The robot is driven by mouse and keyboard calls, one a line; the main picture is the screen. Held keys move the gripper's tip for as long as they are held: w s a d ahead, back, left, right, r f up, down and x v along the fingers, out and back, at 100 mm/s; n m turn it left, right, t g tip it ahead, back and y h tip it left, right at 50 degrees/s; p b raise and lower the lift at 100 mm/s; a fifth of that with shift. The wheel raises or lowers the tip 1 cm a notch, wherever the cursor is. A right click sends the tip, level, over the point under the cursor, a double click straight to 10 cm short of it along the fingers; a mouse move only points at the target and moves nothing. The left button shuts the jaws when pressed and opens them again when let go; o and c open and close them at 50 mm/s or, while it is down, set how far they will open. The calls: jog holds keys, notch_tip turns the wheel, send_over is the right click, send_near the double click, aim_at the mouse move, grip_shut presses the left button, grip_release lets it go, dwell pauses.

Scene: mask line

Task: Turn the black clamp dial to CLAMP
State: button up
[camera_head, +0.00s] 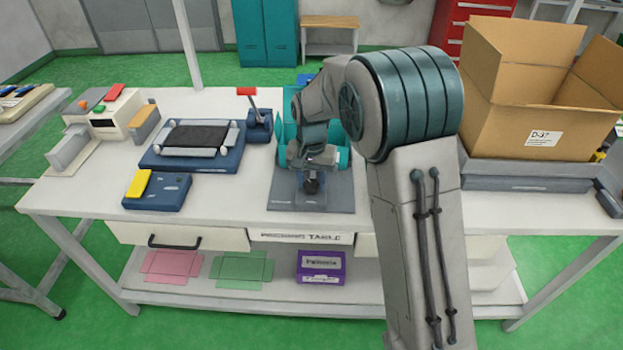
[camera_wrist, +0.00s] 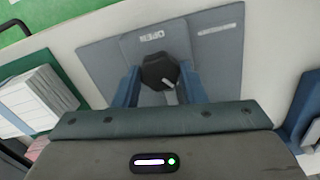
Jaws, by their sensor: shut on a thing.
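The black clamp dial (camera_wrist: 159,71) is a faceted knob on a grey plate (camera_wrist: 100,62). A small white mark shows on the dial, toward its lower right in the wrist view. An upside-down label that seems to read OPEN (camera_wrist: 152,36) is above the dial; a second white label (camera_wrist: 221,27) is too small to read. My gripper (camera_wrist: 160,84) is shut on the dial, with one blue finger on each side. In the head view the dial (camera_head: 311,186) shows below my gripper (camera_head: 311,173), and my arm hides part of the fixture.
A lever with a red handle (camera_head: 247,92) stands to the left, beside a blue machine with a black belt (camera_head: 195,136). A blue box with a yellow block (camera_head: 139,183) is nearer the front. An open cardboard box (camera_head: 530,100) stands at the right.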

aim_at(312, 184)
jog(key=m+p, duration=0.1)
jog(key=m, duration=0.6)
jog(key=shift+r, duration=0.1)
dwell(0.5)
jog(key=o, duration=1)
notch_tip(312, 184, up, 14)
jog(key=shift+f, duration=0.1)
jog(key=shift+d, duration=0.1)
